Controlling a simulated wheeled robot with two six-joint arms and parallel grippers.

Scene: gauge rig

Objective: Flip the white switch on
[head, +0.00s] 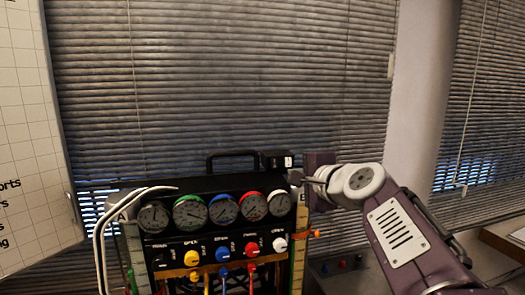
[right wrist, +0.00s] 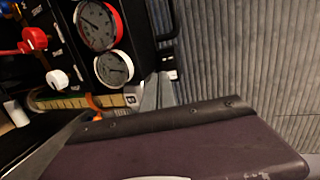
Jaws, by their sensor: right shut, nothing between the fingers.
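A small black box with a white switch (head: 288,161) sits on top of the black gauge rig (head: 140,185), at its right end beside the handle. The white switch also shows in the right wrist view (right wrist: 172,74), small, so I cannot tell its position. My right gripper (head: 306,181) is shut and empty, just right of the rig's upper right corner and a little below the switch. In the right wrist view its grey fingertip (right wrist: 151,92) is close to the box; I cannot tell whether they touch. My left gripper is not in view.
The rig's front carries several round gauges (head: 222,208) with coloured knobs (head: 222,255) below. A black handle (head: 230,155) rises from its top. White hoses (head: 101,235) bend at its left. A white board (head: 30,140) stands far left; window blinds (head: 220,75) are behind.

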